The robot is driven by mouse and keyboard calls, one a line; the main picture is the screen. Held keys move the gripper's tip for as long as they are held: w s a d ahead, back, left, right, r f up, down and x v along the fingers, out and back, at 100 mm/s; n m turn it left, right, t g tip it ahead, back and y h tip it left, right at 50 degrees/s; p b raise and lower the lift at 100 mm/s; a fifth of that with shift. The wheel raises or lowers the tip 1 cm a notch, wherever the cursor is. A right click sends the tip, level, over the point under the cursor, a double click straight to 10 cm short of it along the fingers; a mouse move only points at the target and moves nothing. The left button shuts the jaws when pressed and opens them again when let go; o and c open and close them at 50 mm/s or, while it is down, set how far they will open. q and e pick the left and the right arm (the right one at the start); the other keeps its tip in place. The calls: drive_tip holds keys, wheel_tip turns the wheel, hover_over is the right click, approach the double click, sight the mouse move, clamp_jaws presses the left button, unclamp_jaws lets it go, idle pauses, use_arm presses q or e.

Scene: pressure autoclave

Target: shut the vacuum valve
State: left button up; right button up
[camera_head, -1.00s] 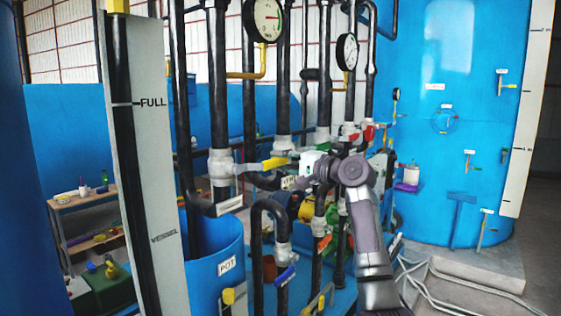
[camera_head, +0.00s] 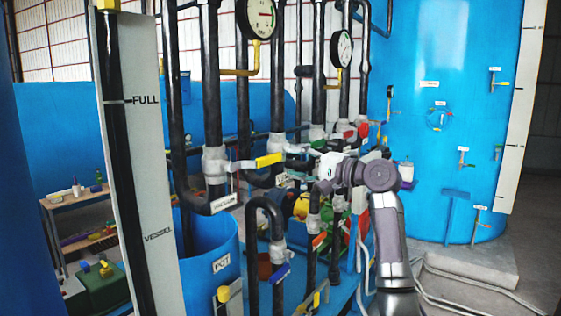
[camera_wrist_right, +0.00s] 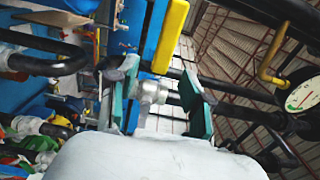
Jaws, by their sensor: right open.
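A valve with a yellow lever handle (camera_head: 269,160) sits on a dark pipe left of my right gripper. Its lever is roughly level. My right gripper (camera_head: 322,172) is among the pipes, a short way right of the yellow lever in the picture. In the right wrist view my right gripper (camera_wrist_right: 158,98) is open, with teal pads apart. A grey metal fitting (camera_wrist_right: 151,91) shows between the pads, and a yellow handle (camera_wrist_right: 171,36) lies beyond them. Contact cannot be told. My left gripper is out of view.
Dark vertical pipes, gauges (camera_head: 258,18), and red, green and blue handles (camera_head: 279,273) crowd the space around my right arm. The blue POT tank (camera_head: 222,247) stands lower left. A large blue vessel (camera_head: 440,120) stands right. Grey floor is open at far right.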

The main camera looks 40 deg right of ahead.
drive_tip(key=v, duration=0.5)
drive_tip(key=shift+s, duration=0.1)
idle(0.3)
